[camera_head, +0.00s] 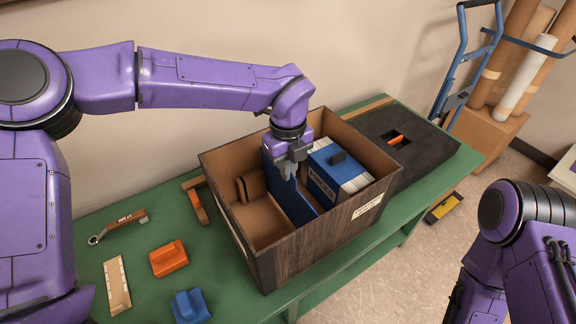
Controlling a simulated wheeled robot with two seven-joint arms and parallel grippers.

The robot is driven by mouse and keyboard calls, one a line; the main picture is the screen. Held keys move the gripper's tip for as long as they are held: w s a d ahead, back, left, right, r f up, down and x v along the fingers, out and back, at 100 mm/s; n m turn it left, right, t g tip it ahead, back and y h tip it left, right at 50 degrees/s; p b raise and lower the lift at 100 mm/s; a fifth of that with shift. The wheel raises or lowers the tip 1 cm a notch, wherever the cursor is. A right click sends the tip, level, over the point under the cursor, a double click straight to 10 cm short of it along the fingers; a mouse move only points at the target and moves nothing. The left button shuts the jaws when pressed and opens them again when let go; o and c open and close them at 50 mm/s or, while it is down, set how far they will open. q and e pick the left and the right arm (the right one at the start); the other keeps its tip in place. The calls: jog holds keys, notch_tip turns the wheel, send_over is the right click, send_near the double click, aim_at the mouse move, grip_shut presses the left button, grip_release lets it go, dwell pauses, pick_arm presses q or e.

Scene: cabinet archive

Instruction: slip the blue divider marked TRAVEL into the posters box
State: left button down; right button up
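The wooden posters box (268,258) stands open on the green table, with a small label on its right-hand side. A blue divider (296,206) stands on edge inside it, between the brown pieces on the left and the blue-and-white block on the right. Its TRAVEL marking does not show. My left gripper (288,174) points down into the box at the divider's top edge and appears shut on it; the fingers hide part of that edge. My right arm is at the lower right, and its gripper fingers are not visible.
Inside the box stand a blue-and-white labelled block (338,171) and brown pieces (251,185). A dark case (425,146) lies behind right. An orange block (169,259), a blue block (190,306) and a wooden-handled tool (118,225) lie left. A blue hand truck (462,65) stands behind.

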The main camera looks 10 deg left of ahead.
pick_arm(q)
jog(key=shift+f+b, duration=0.6)
jog(key=shift+f, duration=0.3)
jog(key=c, duration=1.3)
grip_release()
jog(key=shift+r, duration=0.15)
jog(key=shift+o, duration=0.2)
notch_tip(320, 180, up, 7)
jog(key=p, duration=0.5)
jog(key=shift+p, duration=0.3)
